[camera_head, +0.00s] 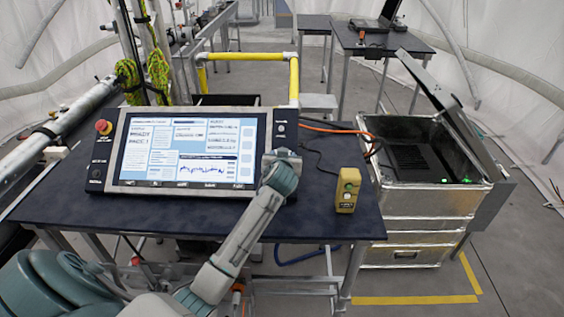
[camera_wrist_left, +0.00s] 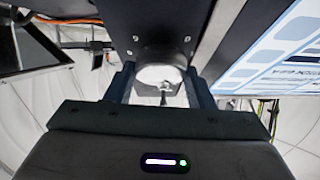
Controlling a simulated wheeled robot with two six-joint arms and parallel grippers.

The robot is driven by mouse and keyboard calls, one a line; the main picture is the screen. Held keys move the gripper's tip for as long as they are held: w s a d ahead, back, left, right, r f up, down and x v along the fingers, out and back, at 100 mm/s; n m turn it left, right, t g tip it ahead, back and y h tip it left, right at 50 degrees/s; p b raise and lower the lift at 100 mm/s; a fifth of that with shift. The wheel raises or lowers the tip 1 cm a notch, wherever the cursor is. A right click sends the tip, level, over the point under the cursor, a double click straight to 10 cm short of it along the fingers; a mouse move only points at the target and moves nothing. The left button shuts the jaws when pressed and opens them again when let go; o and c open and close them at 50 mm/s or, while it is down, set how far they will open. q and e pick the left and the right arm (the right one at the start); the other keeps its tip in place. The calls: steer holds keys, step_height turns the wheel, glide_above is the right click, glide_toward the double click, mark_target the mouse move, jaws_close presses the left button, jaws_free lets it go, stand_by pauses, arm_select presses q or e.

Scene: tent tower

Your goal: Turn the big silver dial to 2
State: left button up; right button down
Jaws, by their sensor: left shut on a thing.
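The big silver dial (camera_wrist_left: 162,74) sticks out from the dark right-hand border of the control panel (camera_head: 283,116). It shows in the left wrist view between the two fingers of my left gripper (camera_wrist_left: 160,88). The fingers are shut on its sides. In the head view my left gripper (camera_head: 282,160) is at the panel's lower right corner and hides the dial. I cannot read any numbers or a pointer mark on the dial. My right gripper is not in view.
The panel's lit screen (camera_head: 190,150) is left of the gripper, with a red button (camera_head: 103,127) on the left border. A yellow box with buttons (camera_head: 347,190) stands on the dark table (camera_head: 310,225). An open silver case (camera_head: 425,205) is to the right.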

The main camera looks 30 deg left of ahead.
arm_select(q)
steer(key=shift+d+f+n+g+y+b, duration=0.15)
steer(key=shift+n+g+y+b, duration=0.55)
steer(key=shift+n, duration=0.7)
steer(key=o, duration=1)
steer(key=shift+c, duration=0.2)
